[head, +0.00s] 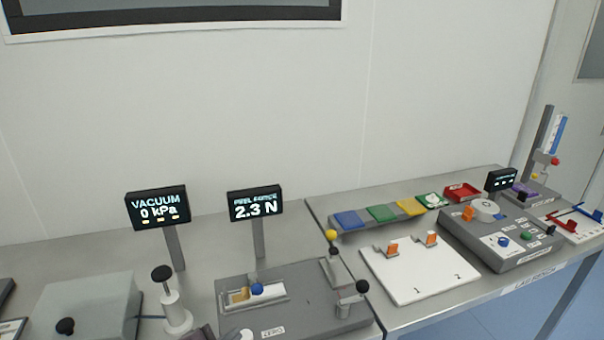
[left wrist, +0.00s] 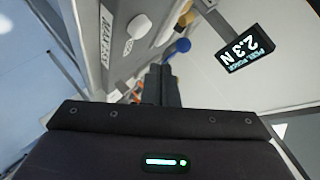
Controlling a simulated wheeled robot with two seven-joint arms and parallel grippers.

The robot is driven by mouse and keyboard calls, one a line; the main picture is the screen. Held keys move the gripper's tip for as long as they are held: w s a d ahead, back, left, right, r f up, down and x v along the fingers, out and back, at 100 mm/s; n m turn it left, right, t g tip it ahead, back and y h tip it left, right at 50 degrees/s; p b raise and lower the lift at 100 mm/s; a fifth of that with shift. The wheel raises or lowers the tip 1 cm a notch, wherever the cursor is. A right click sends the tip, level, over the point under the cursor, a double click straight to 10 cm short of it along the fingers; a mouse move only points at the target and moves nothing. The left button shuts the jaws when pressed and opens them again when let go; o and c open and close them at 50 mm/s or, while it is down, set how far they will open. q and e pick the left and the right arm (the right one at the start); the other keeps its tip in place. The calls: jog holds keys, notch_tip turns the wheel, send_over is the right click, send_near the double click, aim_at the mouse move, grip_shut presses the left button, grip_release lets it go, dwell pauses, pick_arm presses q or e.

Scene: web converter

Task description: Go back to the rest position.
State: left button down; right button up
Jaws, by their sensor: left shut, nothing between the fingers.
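My left gripper shows in the left wrist view (left wrist: 162,84), its two dark fingers together with nothing between them. In the head view only a small dark part of the left gripper (head: 202,333) shows at the bottom edge, left of the peel-force fixture (head: 300,312). In the left wrist view the fingers point toward that fixture and its blue knob (left wrist: 182,45); whether they touch anything cannot be told. My right gripper is in neither view.
A vacuum display (head: 158,207) reads 0 kPa and a force display (head: 256,203) reads 2.3 N. A grey box (head: 85,300) and a black-knobbed post (head: 172,300) stand at left. A white board (head: 420,277) and control box (head: 500,237) are at right. The wall rises behind.

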pick_arm(q)
jog(key=s+a+f+n+g+y, duration=0.2)
jog(key=s+a+f+n+g, duration=0.15)
jog(key=s+n, duration=0.3)
jog(key=s+a+f+n+g+y, duration=0.2)
jog(key=s+a+f+n+g, duration=0.15)
jog(key=s+n+g, duration=0.35)
notch_tip(320, 180, down, 28)
jog(key=s+d+m, duration=0.1)
jog(key=s+m, duration=0.1)
jog(key=s+a+f, duration=0.1)
jog(key=s+f, duration=0.9)
jog(key=s+a+f, duration=0.2)
jog(key=s+f, duration=0.8)
jog(key=shift+s+a+g, duration=0.25)
jog(key=shift+g, duration=0.1)
